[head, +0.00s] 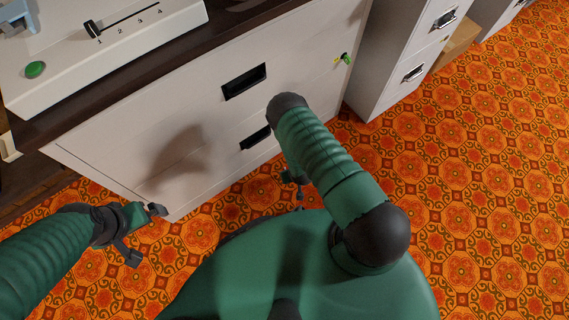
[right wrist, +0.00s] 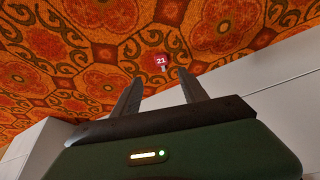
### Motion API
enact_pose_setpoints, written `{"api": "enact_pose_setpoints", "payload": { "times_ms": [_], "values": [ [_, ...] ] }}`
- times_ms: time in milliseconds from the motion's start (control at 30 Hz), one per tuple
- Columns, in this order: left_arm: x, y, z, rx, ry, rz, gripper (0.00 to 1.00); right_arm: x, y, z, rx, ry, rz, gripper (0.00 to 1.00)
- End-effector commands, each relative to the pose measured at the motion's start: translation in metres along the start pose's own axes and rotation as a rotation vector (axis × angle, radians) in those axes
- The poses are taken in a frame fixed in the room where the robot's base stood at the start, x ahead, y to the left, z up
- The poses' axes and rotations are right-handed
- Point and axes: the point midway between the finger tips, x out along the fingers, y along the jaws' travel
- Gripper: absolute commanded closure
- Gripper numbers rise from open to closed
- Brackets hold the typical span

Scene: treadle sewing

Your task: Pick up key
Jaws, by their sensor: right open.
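A red round tag marked 21 (right wrist: 161,60) shows in the right wrist view against the orange carpet, with a small silvery piece, perhaps the key (right wrist: 164,68), just below it. It appears between and beyond the fingertips of my right gripper (right wrist: 160,75), which is open and empty. In the head view the right gripper (head: 297,190) is small and partly hidden by my arm, and I cannot see the red tag there. My left gripper (head: 147,235) is open and empty, over the carpet in front of the cabinet.
A pale cabinet (head: 190,115) with black recessed handles stands close ahead. A green and yellow item (head: 344,57) is on its front. A white device with a slider (head: 120,45) sits on top. Grey filing cabinets (head: 395,60) stand at right. Patterned carpet (head: 490,180) is clear at right.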

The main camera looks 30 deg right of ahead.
Motion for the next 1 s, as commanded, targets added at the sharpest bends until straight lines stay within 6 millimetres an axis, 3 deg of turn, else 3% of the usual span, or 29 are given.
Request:
{"api": "enact_pose_setpoints", "payload": {
  "times_ms": [33, 100, 300, 567, 800, 1000],
  "values": [
    [0.015, 0.0, 0.004, 0.0, 0.0, 0.0, 0.0, 0.02, 0.0, 0.004, 0.0, 0.001, 0.0, 0.49],
    [0.022, 0.0, 0.005, 0.0, -0.001, 0.0, 0.0, 0.032, 0.0, 0.003, 0.001, 0.001, 0.0, 0.49],
    [0.031, 0.0, 0.008, -0.001, -0.001, 0.0, 0.0, 0.048, 0.0, 0.002, 0.0, 0.0, 0.001, 0.49],
    [0.07, 0.0, 0.017, -0.001, -0.001, 0.0, 0.0, 0.093, -0.004, 0.006, 0.0, -0.001, 0.001, 0.49],
    [0.068, 0.0, 0.016, -0.001, 0.0, 0.0, 0.0, 0.093, -0.004, 0.003, 0.0, 0.0, 0.0, 0.49],
    [0.068, 0.0, 0.016, -0.001, 0.0, 0.0, 0.0, 0.093, -0.004, 0.002, 0.0, 0.001, 0.0, 0.74]
  ]
}}
